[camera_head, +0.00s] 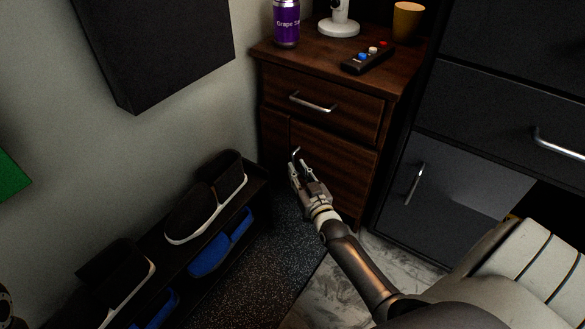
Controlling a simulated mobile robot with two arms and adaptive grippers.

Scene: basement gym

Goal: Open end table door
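The brown wooden end table (267,57) stands in the corner against the wall. Its lower door (345,165) looks closed, flush with the front, under a drawer with a silver handle (313,103). A small metal door handle (296,152) shows near the door's left edge, partly hidden by my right gripper. My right gripper (299,166) is at this handle, its two fingers apart, with the handle's upper end between or just beyond the tips. I cannot tell whether they touch it. My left gripper is not in view.
A purple can (286,22), white stand (339,27), remote-like device (368,57) and orange cup (408,20) stand on the table top. A dark cabinet (465,100) is close on the right. A shoe rack (258,190) with shoes is at the left. Dark speckled floor lies between.

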